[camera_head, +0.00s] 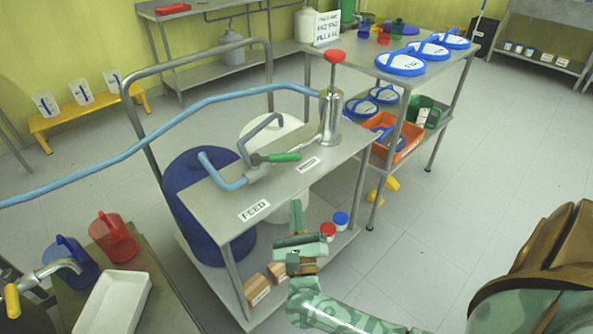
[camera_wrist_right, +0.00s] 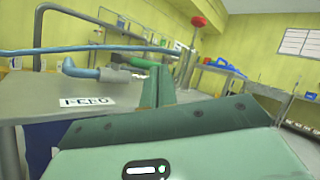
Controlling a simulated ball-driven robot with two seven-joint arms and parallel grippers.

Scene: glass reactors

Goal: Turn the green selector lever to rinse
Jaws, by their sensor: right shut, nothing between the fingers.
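The green selector lever (camera_head: 284,157) sits on a grey and blue pipe valve (camera_head: 257,171) on top of the metal cart (camera_head: 222,197). Its handle points right, beside a small white label (camera_head: 308,164) whose text I cannot read surely. A FEED label (camera_head: 254,209) lies at the cart's near left. In the right wrist view the green lever (camera_wrist_right: 142,62) shows beyond my fingers, with the FEED label (camera_wrist_right: 87,101) to the left. My right gripper (camera_head: 297,207) is shut and empty, in front of the cart's near edge, apart from the lever. My left gripper is out of view.
A steel cylinder with a red knob (camera_head: 335,57) stands on the cart's far right end. A blue hose (camera_head: 190,110) crosses above the cart. A blue drum (camera_head: 195,195) stands behind it. Red and blue lidded jars (camera_head: 340,219) sit on the lower shelf.

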